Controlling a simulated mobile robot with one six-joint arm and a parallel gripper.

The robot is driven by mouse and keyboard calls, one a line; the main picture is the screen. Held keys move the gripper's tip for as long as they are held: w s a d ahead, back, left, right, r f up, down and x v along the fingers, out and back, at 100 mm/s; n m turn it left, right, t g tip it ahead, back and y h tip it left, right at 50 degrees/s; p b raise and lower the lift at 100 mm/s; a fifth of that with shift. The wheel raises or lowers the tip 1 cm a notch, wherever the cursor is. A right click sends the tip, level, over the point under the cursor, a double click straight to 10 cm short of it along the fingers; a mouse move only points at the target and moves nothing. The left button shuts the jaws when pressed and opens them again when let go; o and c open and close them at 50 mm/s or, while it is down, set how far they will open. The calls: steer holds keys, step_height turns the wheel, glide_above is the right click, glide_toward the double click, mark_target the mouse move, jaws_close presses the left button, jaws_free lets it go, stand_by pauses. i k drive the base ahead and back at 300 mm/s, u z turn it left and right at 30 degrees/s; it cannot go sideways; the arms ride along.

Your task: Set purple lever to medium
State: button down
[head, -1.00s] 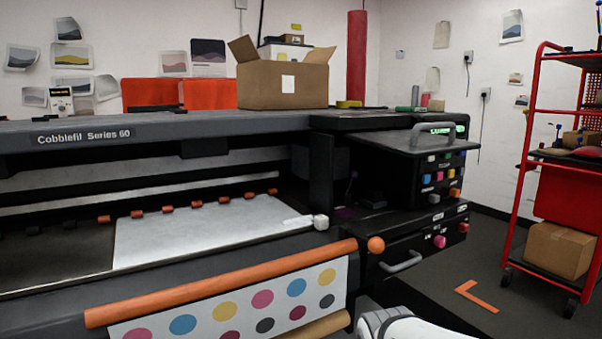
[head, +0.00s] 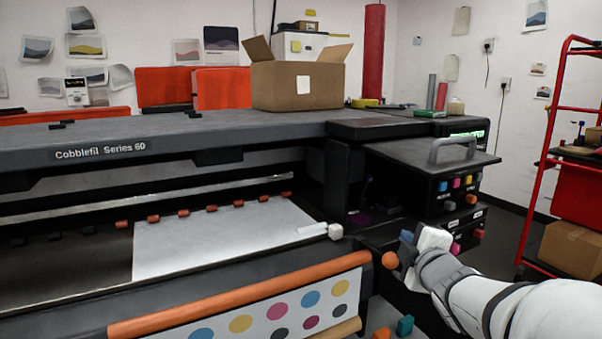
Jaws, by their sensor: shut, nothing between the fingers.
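The purple lever (head: 367,188) is a thin dark stick standing in the shadowed recess at the right end of the printer, left of the button panel. A dark purple patch (head: 360,218) shows below it. Its exact setting is too dark and small to read. My gripper (head: 404,254) is in front of the printer's right end, below and right of the lever in the picture and apart from it. It appears shut and empty. My white arm reaches in from the lower right and hides part of the lower drawer front.
The button panel (head: 458,188) sits under a handled lid (head: 430,160). An open cardboard box (head: 297,86) stands on the printer. A red cart (head: 560,160) is at right.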

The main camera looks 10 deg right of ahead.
mark_target(367, 179)
steer(key=z, duration=0.05)
steer(key=i, duration=0.9)
steer(key=u, duration=0.05)
